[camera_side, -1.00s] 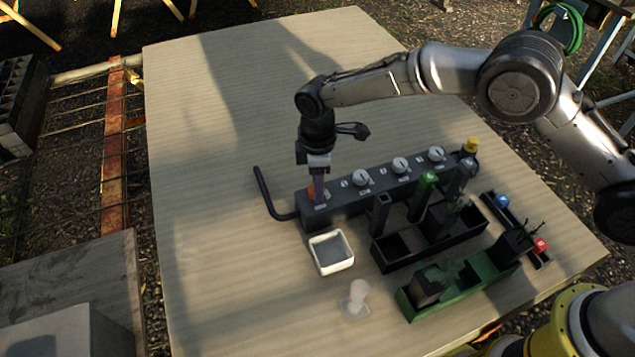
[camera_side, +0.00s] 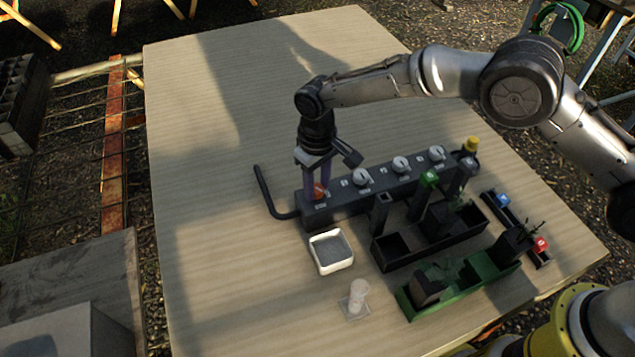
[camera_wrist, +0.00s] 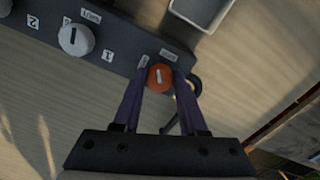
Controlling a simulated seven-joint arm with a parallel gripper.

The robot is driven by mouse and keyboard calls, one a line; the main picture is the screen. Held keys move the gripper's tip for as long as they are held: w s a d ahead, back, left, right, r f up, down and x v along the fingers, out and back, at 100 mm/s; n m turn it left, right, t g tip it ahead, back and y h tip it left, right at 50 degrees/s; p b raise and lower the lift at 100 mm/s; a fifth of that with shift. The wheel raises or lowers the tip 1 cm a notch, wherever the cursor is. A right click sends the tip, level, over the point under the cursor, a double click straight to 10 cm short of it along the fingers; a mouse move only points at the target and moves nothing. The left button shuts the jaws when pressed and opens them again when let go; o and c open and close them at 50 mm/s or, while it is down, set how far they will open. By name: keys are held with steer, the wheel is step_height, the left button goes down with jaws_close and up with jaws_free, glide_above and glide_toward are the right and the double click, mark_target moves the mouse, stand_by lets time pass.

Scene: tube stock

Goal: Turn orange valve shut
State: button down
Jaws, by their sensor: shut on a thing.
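The orange valve (camera_side: 319,190) is a round knob at the left end of a dark manifold block (camera_side: 345,207). It also shows in the wrist view (camera_wrist: 160,78), with a pale pointer mark on its top. My gripper (camera_side: 317,191) points down over it, its purple fingers one on each side of the knob. In the wrist view the fingertips of my gripper (camera_wrist: 163,75) flank the orange knob, shut on it. The small printed labels beside the knob are too small to read surely.
Several white knobs (camera_side: 362,177) line the same block. A black bent pipe (camera_side: 266,190) leaves its left end. A white square tray (camera_side: 331,252), a small clear cup (camera_side: 357,297), a black rack (camera_side: 392,262) and a green rack (camera_side: 440,307) stand in front. The table behind is clear.

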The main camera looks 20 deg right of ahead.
mark_target(317, 189)
steer(key=m, duration=0.6)
steer(key=shift+a+r, duration=0.1)
steer(key=shift+m, duration=0.4)
stand_by(0.3)
steer(key=shift+c, duration=2.2)
jaws_free()
step_height(317, 189, up, 14)
